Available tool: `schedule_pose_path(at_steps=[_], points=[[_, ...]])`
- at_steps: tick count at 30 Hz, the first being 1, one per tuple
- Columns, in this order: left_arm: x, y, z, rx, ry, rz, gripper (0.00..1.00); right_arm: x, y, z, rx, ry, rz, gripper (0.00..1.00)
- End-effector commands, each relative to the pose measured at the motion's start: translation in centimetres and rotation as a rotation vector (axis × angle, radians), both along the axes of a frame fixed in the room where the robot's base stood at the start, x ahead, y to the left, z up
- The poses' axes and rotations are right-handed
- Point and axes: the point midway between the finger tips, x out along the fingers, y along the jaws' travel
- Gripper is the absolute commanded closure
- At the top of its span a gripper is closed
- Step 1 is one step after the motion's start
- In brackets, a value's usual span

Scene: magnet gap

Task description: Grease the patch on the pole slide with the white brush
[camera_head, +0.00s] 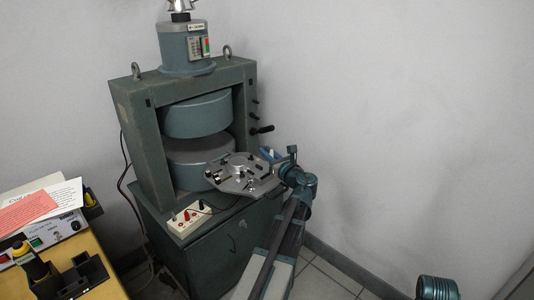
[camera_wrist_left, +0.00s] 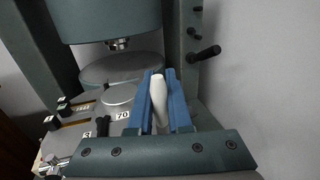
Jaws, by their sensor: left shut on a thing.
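My left gripper (camera_head: 268,153) is beside the right edge of the magnet's plate, its blue fingers partly hidden behind my wrist. In the left wrist view the two blue fingers (camera_wrist_left: 160,102) are shut on the white brush (camera_wrist_left: 160,97), whose pale, rounded body shows between them. The brush's bristles cannot be made out. The big green magnet (camera_head: 183,120) has an upper pole (camera_head: 197,115) and a lower pole (camera_head: 200,155) with a gap between. A grey metal plate with a round disc (camera_head: 240,162) sits in front of the lower pole. I cannot make out the grease patch.
A black-knobbed handle (camera_head: 262,130) sticks out from the magnet's right side; it also shows in the left wrist view (camera_wrist_left: 205,53). A wooden table (camera_head: 95,282) with papers and instruments stands at left.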

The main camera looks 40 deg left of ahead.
Motion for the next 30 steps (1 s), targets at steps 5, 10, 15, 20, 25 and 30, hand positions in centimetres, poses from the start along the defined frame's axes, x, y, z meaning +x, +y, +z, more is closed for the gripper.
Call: schedule_pose_path(at_steps=[5, 10, 15, 20, 25, 30], points=[[0.0, 0.0, 0.03, 0.0, 0.0, 0.0, 1.0, 0.0, 0.0, 0.03, 0.0, 0.0, 0.0, 0.5], [0.0, 0.0, 0.03, 0.0, 0.0, 0.0, 1.0, 0.0, 0.0, 0.03, 0.0, 0.0, 0.0, 0.5], [0.0, 0.0, -0.08, 0.0, 0.0, 0.0, 1.0, -0.01, 0.0, -0.08, 0.0, 0.0, 0.0, 0.5], [0.0, 0.0, -0.27, 0.0, 0.0, 0.0, 1.0, 0.0, 0.0, -0.27, 0.0, 0.0, 0.0, 0.5], [-0.01, 0.0, -0.47, 0.0, 0.0, 0.0, 1.0, 0.0, 0.01, -0.46, 0.0, 0.0, 0.0, 0.5], [0.0, 0.0, -0.55, 0.0, 0.0, 0.0, 1.0, 0.0, 0.0, -0.55, 0.0, 0.0, 0.0, 0.5]])
